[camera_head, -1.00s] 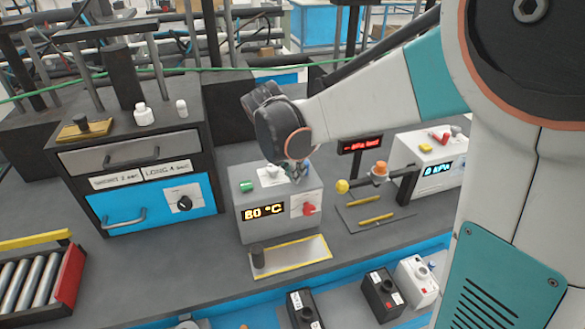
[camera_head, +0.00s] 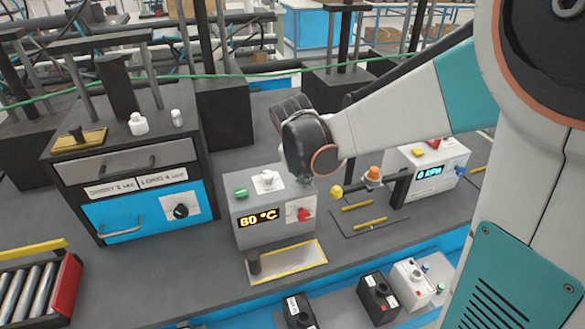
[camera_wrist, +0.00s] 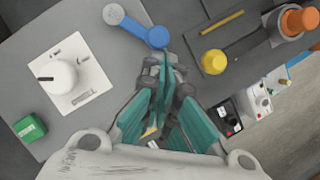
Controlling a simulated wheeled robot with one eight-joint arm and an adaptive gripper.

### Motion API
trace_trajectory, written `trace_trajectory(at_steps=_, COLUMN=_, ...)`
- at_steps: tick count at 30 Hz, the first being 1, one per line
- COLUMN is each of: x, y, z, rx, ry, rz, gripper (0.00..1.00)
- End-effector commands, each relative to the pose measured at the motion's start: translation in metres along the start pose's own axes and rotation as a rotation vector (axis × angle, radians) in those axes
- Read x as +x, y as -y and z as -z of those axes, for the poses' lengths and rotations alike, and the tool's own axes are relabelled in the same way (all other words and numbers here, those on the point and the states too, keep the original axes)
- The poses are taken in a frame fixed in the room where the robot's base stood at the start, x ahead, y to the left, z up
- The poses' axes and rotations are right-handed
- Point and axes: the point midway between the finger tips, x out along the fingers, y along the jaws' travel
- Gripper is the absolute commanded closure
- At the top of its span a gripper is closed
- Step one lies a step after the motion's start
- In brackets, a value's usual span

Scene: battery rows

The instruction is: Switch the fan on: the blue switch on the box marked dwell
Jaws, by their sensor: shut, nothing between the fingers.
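A grey box (camera_head: 240,205) with an amber "80 °C" display stands on the bench, in the middle of the head view. A blue round-ended lever (camera_wrist: 157,37), with a paler disc at its other end, lies on its top near the edge in the wrist view. The box top also carries a white knob (camera_wrist: 58,80) on a white plate and a green block (camera_wrist: 30,128). My gripper (camera_wrist: 164,62) is shut and empty, its teal fingertips just below the blue end; contact cannot be told. My wrist hides most of the gripper in the head view.
A red knob (camera_head: 304,215) is on the box front. A yellow ball (camera_head: 336,191) and an orange knob (camera_head: 373,174) stand to the right. A white box (camera_head: 430,160) with a blue display is farther right. A dark cabinet (camera_head: 75,185) stands left.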

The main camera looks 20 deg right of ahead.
Motion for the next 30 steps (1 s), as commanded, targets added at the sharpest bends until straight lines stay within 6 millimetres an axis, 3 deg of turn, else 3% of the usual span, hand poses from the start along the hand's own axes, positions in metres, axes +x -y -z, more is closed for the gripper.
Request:
trace_trajectory(at_steps=11, x=0.002, y=0.004, z=-0.004, rx=0.002, ry=0.0, rz=0.0, gripper=1.0)
trace_trajectory(at_steps=30, x=0.001, y=-0.012, z=-0.001, rx=0.002, ry=-0.001, rz=0.001, gripper=1.0)
